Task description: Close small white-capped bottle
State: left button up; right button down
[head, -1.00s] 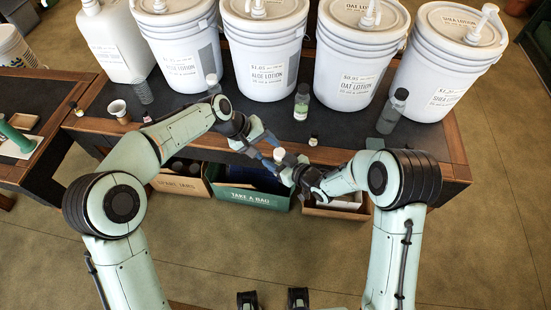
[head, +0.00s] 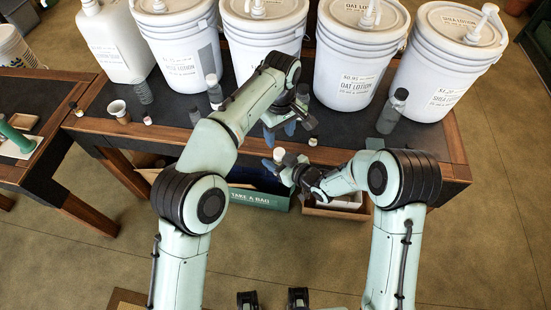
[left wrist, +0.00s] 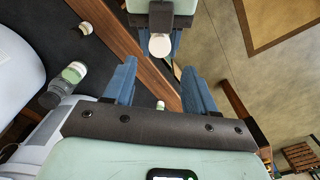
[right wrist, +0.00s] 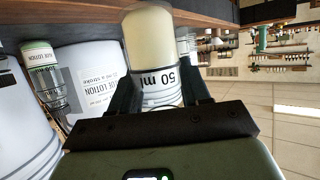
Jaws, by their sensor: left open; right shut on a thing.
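My right gripper (head: 291,172) is shut on a small bottle with a pale, rounded top (head: 279,154), held in front of the table edge. In the right wrist view the bottle (right wrist: 149,38) appears upside down, with a cream body and a "50 ml" label, between the fingers. In the left wrist view its white round cap end (left wrist: 160,46) shows at the right gripper. My left gripper (head: 279,133) is open and empty, over the table's front edge, just beyond the bottle. Its blue fingers (left wrist: 160,88) point toward the bottle. Whether the cap is fully seated cannot be told.
Several white lotion buckets (head: 358,60) line the back of the dark table (head: 180,110). A grey bottle (head: 392,112), a small capped jar (head: 313,141) and a cup (head: 118,109) stand on it. A green bag box (head: 262,198) sits below.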

aim_at(279, 152)
pick_arm(q)
notch_tip(279, 152, down, 8)
jog(key=shift+r, duration=0.1)
dwell(0.4)
grip_shut()
jog(key=shift+o, duration=0.3)
grip_release()
jog(key=shift+r, duration=0.1)
jog(key=shift+r, duration=2.2)
